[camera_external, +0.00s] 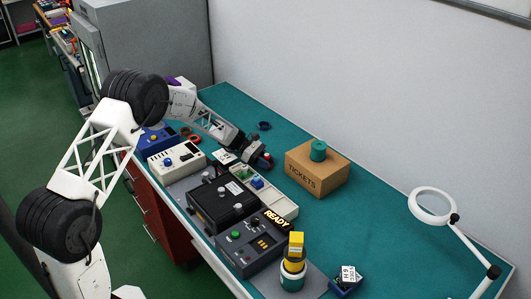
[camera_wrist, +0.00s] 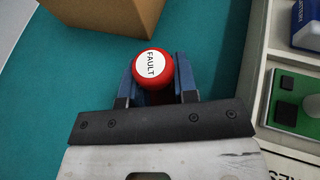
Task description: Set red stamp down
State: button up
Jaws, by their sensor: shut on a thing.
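The red stamp has a round red top with a white label reading FAULT (camera_wrist: 151,68). It sits between the two blue fingers of my gripper (camera_wrist: 153,82) in the wrist view, and the fingers are shut on it. In the external view my gripper (camera_external: 264,163) is low over the teal mat (camera_external: 235,105), between the tickets box and the white tray.
The cardboard TICKETS box (camera_external: 317,180) with a green roll (camera_external: 318,151) stands close right of my gripper. The white tray (camera_external: 282,205) holds small parts. The black device (camera_external: 222,205) and READY panel (camera_external: 250,245) stand nearer.

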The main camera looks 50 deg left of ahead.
aim_at(267, 154)
jog(key=shift+f, duration=0.55)
jog(key=o, duration=1)
jog(key=shift+r, duration=0.1)
notch_tip(267, 154, up, 24)
jog(key=w+d+n+t+y, duration=0.3)
jog(key=d+n, duration=0.1)
jog(key=d, duration=0.4)
jog(key=w+d+n+t+y, duration=0.3)
jog(key=w+d+n, duration=0.1)
jog(key=d, duration=0.4)
jog(key=shift+w+t+y, duration=0.2)
jog(key=shift+t+y, duration=0.1)
jog(key=shift+y, duration=0.1)
dwell(1.3)
jog(key=shift+d, duration=0.1)
